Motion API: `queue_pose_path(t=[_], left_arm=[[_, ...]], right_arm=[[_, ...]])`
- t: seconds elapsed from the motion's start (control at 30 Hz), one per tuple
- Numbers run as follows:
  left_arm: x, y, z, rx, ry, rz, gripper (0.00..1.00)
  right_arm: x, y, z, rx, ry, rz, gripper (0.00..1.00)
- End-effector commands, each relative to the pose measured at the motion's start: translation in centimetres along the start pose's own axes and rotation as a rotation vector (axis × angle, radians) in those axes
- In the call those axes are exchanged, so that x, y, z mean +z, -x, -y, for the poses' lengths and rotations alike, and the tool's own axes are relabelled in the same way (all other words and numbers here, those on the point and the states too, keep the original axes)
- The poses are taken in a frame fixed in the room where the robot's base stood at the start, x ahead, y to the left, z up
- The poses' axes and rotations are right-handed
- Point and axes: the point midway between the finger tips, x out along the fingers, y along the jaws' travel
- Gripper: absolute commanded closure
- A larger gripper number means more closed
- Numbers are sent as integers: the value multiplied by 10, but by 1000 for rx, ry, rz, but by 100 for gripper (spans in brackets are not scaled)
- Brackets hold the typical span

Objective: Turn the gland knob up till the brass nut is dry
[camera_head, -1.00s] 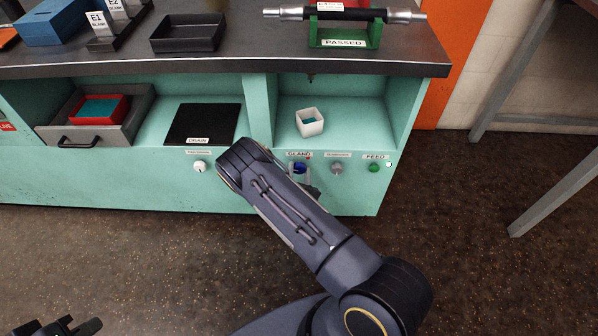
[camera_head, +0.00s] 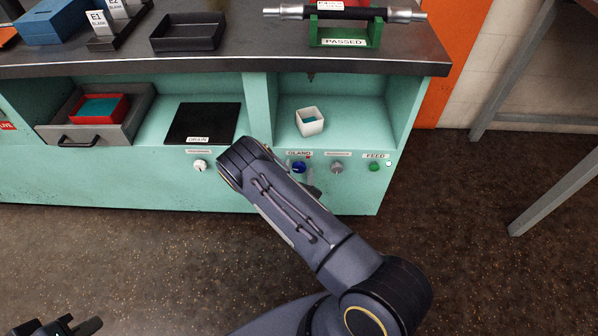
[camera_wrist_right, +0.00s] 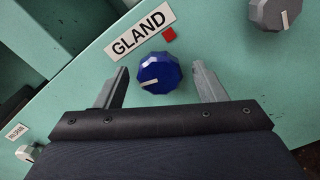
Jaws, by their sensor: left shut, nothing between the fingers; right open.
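The blue faceted gland knob (camera_head: 299,168) is on the teal cabinet front under the GLAND label. In the right wrist view the knob (camera_wrist_right: 161,73) shows a white pointer mark toward the lower left. My right gripper (camera_wrist_right: 160,80) is open, its fingers on either side of the knob with gaps between. In the head view my right arm hides most of that gripper. My left gripper (camera_head: 84,326) is shut and empty at the lower left, far from the cabinet. I cannot make out a brass nut; a small dark fitting (camera_head: 311,77) hangs under the bench top.
A white cup (camera_head: 309,122) with teal inside stands in the alcove below the fitting.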

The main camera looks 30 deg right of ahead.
Motion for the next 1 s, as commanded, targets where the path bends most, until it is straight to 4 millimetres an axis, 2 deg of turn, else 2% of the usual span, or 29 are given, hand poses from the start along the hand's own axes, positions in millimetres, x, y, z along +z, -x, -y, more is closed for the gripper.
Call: queue_pose_path(t=[0.17, 0.4, 0.6, 1.0], left_arm=[[-1, 2, -1, 0, 0, 0, 100], [-4, 8, -4, 0, 0, 0, 100], [-5, 10, -4, 0, 0, 0, 100], [-5, 10, -4, 0, 0, 0, 100]], right_arm=[[0, 10, -1, 0, 1, -2, 36], [0, 52, -1, 1, 3, -4, 36], [0, 74, 0, 0, 2, -2, 36], [0, 78, 0, 0, 0, 0, 36]])
